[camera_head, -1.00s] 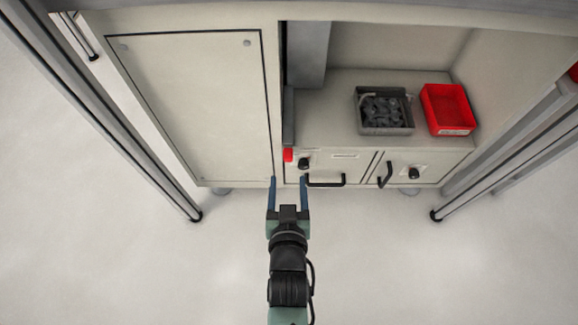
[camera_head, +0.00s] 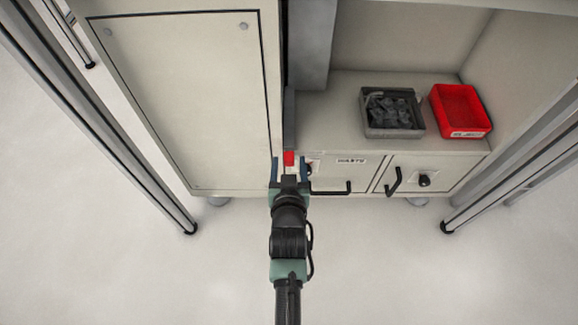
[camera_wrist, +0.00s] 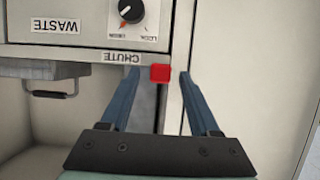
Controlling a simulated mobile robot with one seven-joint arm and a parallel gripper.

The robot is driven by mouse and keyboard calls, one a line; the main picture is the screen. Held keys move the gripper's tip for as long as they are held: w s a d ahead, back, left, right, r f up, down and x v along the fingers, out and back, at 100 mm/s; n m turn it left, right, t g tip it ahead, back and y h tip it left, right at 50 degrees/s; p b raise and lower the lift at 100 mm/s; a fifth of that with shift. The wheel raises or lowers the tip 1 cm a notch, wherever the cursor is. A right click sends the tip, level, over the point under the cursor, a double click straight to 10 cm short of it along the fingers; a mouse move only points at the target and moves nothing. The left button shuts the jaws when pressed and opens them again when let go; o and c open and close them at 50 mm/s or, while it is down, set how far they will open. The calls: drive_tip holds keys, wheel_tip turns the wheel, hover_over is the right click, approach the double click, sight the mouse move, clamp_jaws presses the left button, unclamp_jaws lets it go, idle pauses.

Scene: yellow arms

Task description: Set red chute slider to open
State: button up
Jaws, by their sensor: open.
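The red chute slider (camera_head: 289,158) is a small red block at the bottom of a narrow grey vertical strip, between the large closed panel and the drawers. In the wrist view the red slider (camera_wrist: 160,73) sits just beside the "CHUTE" label (camera_wrist: 121,58). My gripper (camera_head: 289,165) is open, with one blue finger on each side of the slider. In the wrist view my gripper (camera_wrist: 160,80) shows the slider between its fingertips, with a small gap on both sides. The slider's back is hidden.
The "WASTE" drawer (camera_head: 350,172) and its black handle lie right of my gripper. A dial (camera_wrist: 130,11) marked with lock positions is close by. A grey bin of dark parts (camera_head: 391,113) and a red bin (camera_head: 460,111) stand on the shelf. The floor in front is clear.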

drive_tip(key=shift+w+f, duration=0.1)
drive_tip(key=shift+w, duration=0.15)
clamp_jaws()
idle(1.4)
